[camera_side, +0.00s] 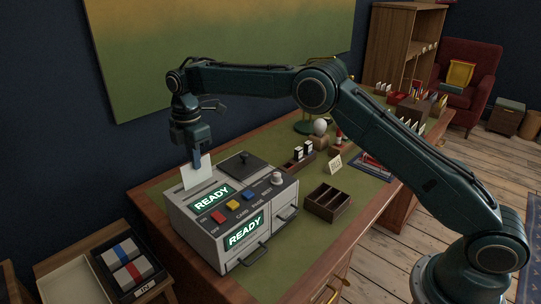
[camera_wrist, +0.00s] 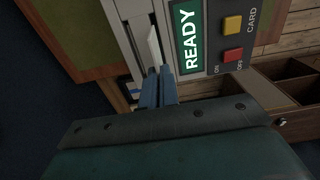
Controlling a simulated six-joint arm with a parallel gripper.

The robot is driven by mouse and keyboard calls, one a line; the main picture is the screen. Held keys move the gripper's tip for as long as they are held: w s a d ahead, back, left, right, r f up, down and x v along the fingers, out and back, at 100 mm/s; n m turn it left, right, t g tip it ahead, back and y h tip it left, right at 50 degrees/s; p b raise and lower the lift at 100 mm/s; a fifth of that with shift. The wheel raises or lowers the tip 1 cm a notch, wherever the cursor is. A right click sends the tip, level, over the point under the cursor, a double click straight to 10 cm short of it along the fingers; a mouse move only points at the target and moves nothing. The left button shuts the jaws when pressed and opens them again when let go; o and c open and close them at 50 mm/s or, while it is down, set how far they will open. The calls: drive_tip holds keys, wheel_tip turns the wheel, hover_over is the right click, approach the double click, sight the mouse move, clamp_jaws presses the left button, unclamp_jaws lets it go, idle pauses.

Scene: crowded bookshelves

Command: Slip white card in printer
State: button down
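The white card (camera_side: 196,177) stands roughly upright between my gripper and the top of the grey printer (camera_side: 205,240). My gripper (camera_side: 200,162) points down over the printer's left end and is shut on the card's upper part. In the wrist view the two blue fingertips (camera_wrist: 158,76) are close together, with the card (camera_wrist: 153,48) showing as a thin white strip beyond them. The card lies alongside a narrow channel in the printer's top (camera_wrist: 126,12), beside the green READY display (camera_wrist: 187,38). I cannot tell whether its lower edge is inside the slot.
A tray with white boxes (camera_side: 125,262) stands lower left. Small items crowd the desk behind; the green desk mat (camera_side: 365,190) has some bare room.

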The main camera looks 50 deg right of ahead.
sight(197, 176)
drive_tip(key=shift+f, duration=2.85)
drive_tip(key=c, duration=1.6)
unclamp_jaws()
drive_tip(key=shift+r, duration=3.55)
